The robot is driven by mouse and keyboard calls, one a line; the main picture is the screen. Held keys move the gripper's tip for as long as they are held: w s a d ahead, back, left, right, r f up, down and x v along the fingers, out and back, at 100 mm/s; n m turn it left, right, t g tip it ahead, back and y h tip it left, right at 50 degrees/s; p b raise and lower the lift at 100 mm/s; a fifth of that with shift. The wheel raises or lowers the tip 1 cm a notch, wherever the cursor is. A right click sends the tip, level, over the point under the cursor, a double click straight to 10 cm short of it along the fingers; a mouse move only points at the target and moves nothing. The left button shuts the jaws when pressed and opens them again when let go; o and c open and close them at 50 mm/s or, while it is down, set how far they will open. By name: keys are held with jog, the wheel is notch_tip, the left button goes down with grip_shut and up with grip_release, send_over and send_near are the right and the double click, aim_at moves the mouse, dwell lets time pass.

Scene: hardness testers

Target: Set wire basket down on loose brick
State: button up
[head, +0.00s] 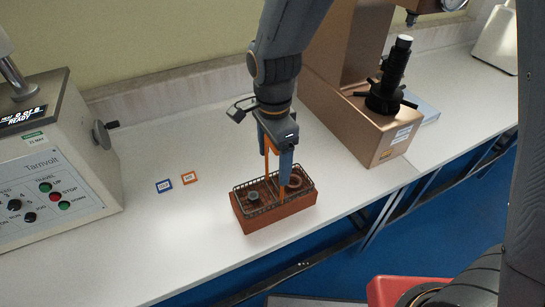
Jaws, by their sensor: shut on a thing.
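The loose brick (279,215) is a reddish-brown block lying on the white bench near its front edge. The wire basket (239,192) is a low dark wire tray on top of the brick, with an orange upright handle and small ring-shaped items in it. I cannot tell whether the basket touches the brick all along its underside. My gripper (277,150) points down from above and is shut on the basket's orange handle. Its fingers partly hide the handle and the middle of the basket.
A grey Tarnvolt tester (55,165) stands at the left. A brown tester (350,115) with a black spindle stands behind right. Small blue (164,185) and orange (190,178) square markers lie on the bench, left of the brick. Bench around them is clear.

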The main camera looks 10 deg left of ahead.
jog(key=o, duration=1.8)
jog(key=shift+o, duration=0.2)
jog(key=shift+r+b, duration=0.8)
jog(key=shift+r, duration=3.05)
